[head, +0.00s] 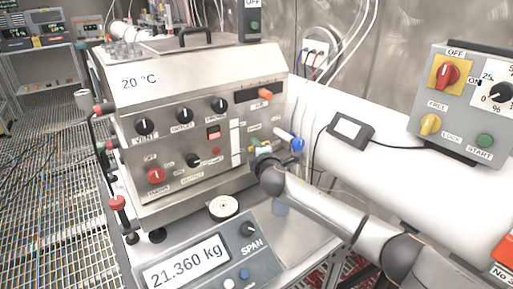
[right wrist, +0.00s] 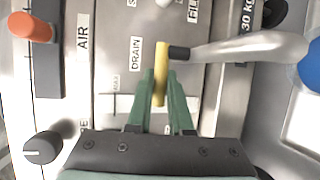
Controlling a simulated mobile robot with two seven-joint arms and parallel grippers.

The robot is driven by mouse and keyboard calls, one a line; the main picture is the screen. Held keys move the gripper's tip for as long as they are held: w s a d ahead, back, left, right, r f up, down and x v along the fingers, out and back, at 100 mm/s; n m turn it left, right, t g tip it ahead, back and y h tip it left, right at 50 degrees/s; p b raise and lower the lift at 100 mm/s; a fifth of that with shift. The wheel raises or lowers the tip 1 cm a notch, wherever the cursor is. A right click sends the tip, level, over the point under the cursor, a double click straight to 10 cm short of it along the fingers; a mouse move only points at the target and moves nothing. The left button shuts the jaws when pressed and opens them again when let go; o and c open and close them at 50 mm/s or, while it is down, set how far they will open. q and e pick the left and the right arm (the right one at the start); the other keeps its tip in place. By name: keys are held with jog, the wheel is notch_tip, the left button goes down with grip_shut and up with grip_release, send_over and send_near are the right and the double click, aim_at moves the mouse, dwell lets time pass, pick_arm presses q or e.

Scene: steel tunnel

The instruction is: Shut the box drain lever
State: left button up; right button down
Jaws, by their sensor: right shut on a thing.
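The steel box (head: 170,95) stands on the bench, with knobs and labels on its front. Its drain lever (right wrist: 161,58) shows in the right wrist view as a yellow bar beside the DRAIN label (right wrist: 135,54). The bar runs up and down in that picture. My right gripper (right wrist: 160,76) has its green fingers shut on the bar from both sides. In the head view the right gripper (head: 262,146) is at the box's lower right front, and my arm and wrist mostly hide the lever. My left gripper is not in view.
A metal lever with a blue knob (right wrist: 313,65) lies close to the right of the yellow bar; the blue knob also shows in the head view (head: 297,144). An orange handle (right wrist: 30,27) is at the left. A scale (head: 200,260) reading 21.360 kg stands in front of the box.

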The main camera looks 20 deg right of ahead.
jog(key=c, duration=0.8)
grip_release()
jog(key=shift+c, duration=0.2)
jog(key=s+r, duration=0.2)
jog(key=s, duration=1)
jog(key=shift+s+a, duration=0.15)
jog(key=shift+a, duration=0.25)
